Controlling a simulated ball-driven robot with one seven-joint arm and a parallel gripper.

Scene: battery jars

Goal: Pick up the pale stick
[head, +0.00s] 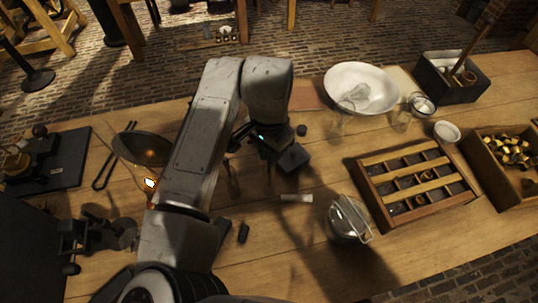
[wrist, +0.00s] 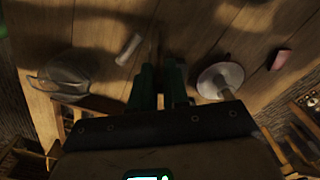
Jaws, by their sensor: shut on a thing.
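A short pale stick (head: 296,197) lies on the wooden table, left of a glass jar with a wire handle (head: 347,218). It also shows in the wrist view (wrist: 128,49), above and left of my fingers and apart from them. My gripper (head: 290,158) is over the middle of the table. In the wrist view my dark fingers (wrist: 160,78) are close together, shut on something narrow. I cannot make out what it is; the fingers and shadow hide it.
A slotted wooden tray (head: 415,183) and a crate of brass pieces (head: 508,155) stand at the right. A white bowl (head: 361,88) stands at the back.

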